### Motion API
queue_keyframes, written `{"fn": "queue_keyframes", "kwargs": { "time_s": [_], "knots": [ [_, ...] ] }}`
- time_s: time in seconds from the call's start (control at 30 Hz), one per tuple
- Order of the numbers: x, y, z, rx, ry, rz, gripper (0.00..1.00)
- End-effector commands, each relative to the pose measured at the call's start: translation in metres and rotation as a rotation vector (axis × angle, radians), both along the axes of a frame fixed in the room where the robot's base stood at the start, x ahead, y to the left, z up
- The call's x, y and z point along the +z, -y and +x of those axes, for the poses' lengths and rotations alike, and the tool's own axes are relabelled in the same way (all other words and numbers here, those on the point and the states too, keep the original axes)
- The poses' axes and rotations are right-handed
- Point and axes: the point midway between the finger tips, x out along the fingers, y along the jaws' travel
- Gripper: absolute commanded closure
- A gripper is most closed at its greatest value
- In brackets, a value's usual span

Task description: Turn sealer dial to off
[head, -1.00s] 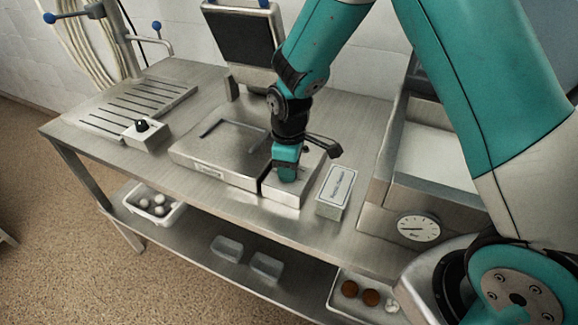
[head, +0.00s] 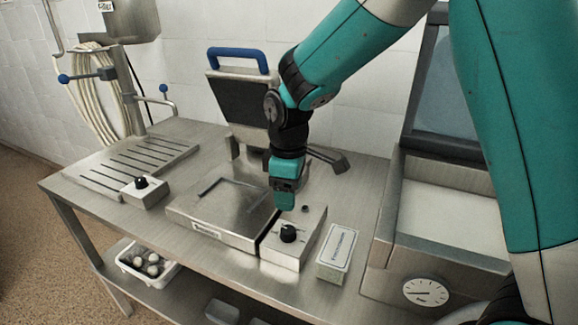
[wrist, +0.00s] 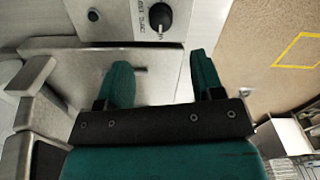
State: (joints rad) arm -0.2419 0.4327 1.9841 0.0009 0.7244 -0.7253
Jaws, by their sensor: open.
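The sealer (head: 222,212) stands mid-bench with its black-plated lid raised. Its control box (head: 283,257) at the right end carries a black dial (head: 288,233) and a smaller dark knob (head: 305,208). In the wrist view the dial (wrist: 158,17) is at the top edge, with a white mark on it and small lettering beside it that I cannot read surely. My gripper (head: 285,207) points down above and behind the dial, apart from it. In the wrist view its two green fingers (wrist: 163,75) are spread with nothing between them.
A white labelled box (head: 338,252) stands right of the control box. A steel unit with a gauge (head: 425,292) bounds the right. A white bin (head: 147,263) is below.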

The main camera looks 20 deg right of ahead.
Motion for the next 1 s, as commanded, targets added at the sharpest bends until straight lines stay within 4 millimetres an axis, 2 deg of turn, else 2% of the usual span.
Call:
{"fn": "queue_keyframes", "kwargs": {
  "time_s": [0.1,0.33,0.5,0.9,1.0],
  "knots": [
    [0.028,0.000,0.001,0.000,0.006,0.001,0.39],
    [0.062,0.001,0.000,-0.001,0.001,0.000,0.39],
    [0.069,0.001,0.000,-0.001,-0.001,-0.001,0.39],
    [0.069,0.001,0.000,-0.001,-0.001,-0.001,0.39],
    [0.072,-0.001,-0.007,-0.010,0.003,0.009,0.39]
  ]
}}
